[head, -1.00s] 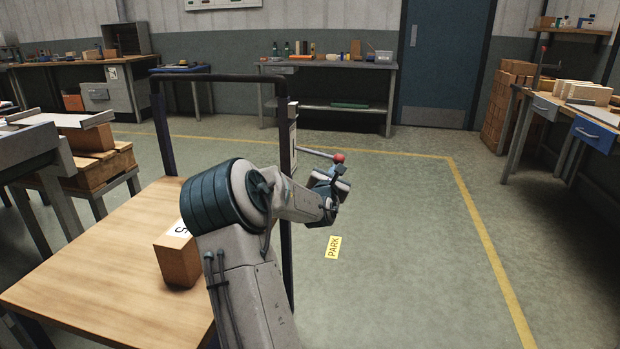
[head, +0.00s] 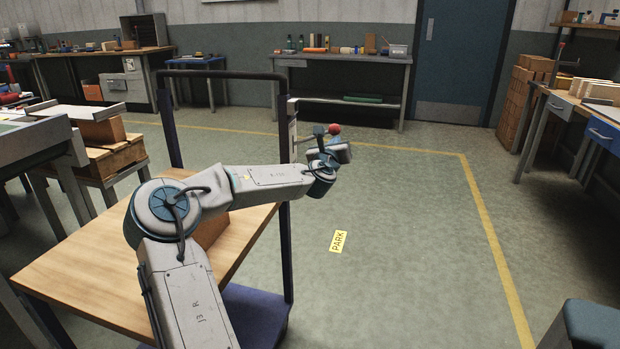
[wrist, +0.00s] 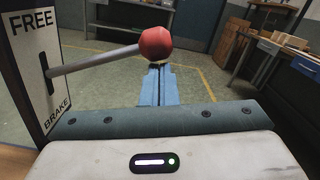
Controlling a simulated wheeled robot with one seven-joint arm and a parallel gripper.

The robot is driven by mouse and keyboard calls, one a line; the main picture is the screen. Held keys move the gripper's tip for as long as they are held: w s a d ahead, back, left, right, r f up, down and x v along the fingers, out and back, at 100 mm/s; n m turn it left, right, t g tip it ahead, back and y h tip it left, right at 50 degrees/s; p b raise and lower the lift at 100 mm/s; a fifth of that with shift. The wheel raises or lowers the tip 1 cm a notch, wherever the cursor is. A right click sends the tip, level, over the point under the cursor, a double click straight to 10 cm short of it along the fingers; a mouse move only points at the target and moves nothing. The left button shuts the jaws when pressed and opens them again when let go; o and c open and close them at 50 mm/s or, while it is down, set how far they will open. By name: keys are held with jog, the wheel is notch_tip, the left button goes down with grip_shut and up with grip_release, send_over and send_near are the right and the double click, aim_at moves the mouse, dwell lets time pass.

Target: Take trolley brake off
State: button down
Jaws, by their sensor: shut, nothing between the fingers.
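The trolley (head: 130,265) has a wooden deck and a dark frame. A white plate (head: 293,125) on its right post reads FREE at the top and BRAKE at the bottom in the wrist view (wrist: 47,35). The brake lever, a grey rod with a red knob (head: 334,129), sticks out from the plate's slot. In the wrist view the rod slopes slightly up to the knob (wrist: 157,43). My gripper (head: 321,133) is at the lever. Its blue fingers (wrist: 156,85) are shut and empty, below the knob, which hides their tips. Contact is unclear.
A brown box (head: 211,229) stands on the trolley deck, partly behind my arm. A yellow PARK label (head: 339,241) lies on open floor inside a yellow line. Workbenches stand along the back (head: 345,58) and right.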

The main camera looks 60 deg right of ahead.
jog(key=shift+w+r, duration=0.1)
jog(key=shift+r, duration=0.1)
dwell(0.3)
jog(key=shift+f, duration=0.1)
jog(key=s+a+f+b, duration=0.2)
jog(key=s+a+f, duration=0.1)
jog(key=a, duration=0.7)
jog(key=shift+s+a+f, duration=0.15)
jog(key=shift+s+f, duration=0.05)
jog(key=shift+f, duration=0.55)
